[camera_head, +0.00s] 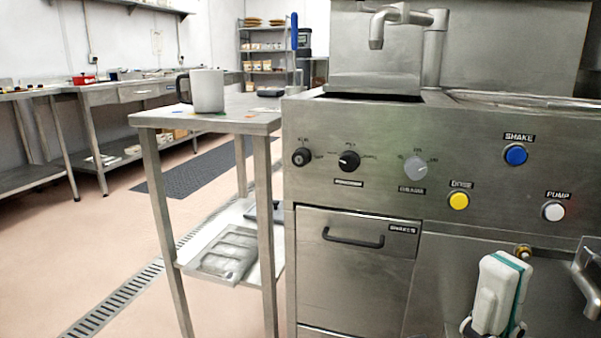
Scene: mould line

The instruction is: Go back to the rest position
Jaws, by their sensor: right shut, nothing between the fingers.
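My right gripper (493,328) shows at the bottom edge, right of centre, below a white and teal part of my arm. It is cut off by the frame, so only part of it is seen. It is shut with nothing held, in front of the steel machine (330,235) and apart from its buttons. My left gripper is not in view.
The machine front has black knobs (349,161), a blue button (515,154), a yellow button (458,201), a white button (553,211) and a drawer handle (353,238). A steel table (230,122) beside it holds a pitcher (207,91). Floor is open at left.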

